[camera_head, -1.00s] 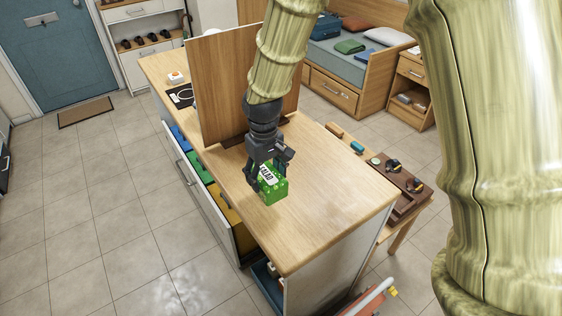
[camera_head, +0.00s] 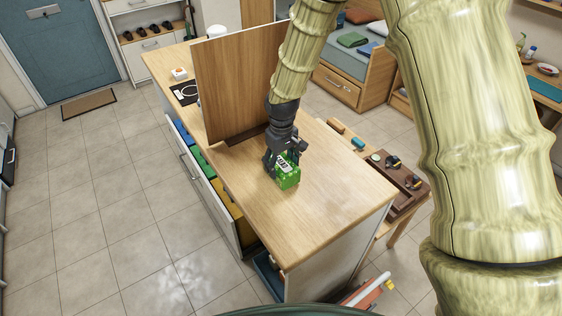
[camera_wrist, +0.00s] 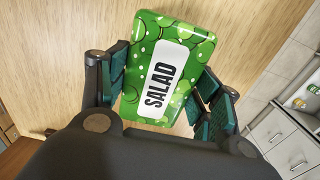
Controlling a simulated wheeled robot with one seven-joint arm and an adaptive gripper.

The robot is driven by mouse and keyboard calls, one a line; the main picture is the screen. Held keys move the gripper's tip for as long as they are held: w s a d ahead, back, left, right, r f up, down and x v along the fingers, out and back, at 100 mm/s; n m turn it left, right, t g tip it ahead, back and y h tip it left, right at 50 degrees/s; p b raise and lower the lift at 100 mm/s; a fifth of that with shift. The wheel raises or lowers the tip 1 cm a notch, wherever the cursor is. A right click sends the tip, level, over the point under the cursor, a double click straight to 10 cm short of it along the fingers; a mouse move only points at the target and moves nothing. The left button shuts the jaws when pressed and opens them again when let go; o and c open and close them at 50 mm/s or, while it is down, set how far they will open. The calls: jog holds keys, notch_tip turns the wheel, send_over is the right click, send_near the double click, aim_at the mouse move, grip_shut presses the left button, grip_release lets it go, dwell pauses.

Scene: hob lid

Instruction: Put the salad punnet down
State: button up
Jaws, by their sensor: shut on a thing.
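The salad punnet (camera_head: 287,172) is a green box with a white label reading SALAD; it fills the middle of the wrist view (camera_wrist: 165,75). My gripper (camera_head: 284,160) is shut on it, with a finger pad on each side of the box in the wrist view (camera_wrist: 160,90). The punnet is over the bare wooden counter top (camera_head: 300,215), in front of the raised wooden lid. I cannot tell whether its underside touches the counter. My gripper hides part of it in the head view.
The upright wooden hob lid (camera_head: 235,85) stands behind and left of my gripper. An open drawer (camera_head: 215,190) with coloured bins juts from the counter's left side. The counter's front part is clear. A low table with a dark tray (camera_head: 405,190) stands at right.

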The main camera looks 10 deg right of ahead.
jog(key=shift+w+f, duration=0.1)
jog(key=shift+f, duration=0.1)
jog(key=shift+s, duration=0.2)
jog(key=shift+f, duration=0.1)
jog(key=o, duration=1.2)
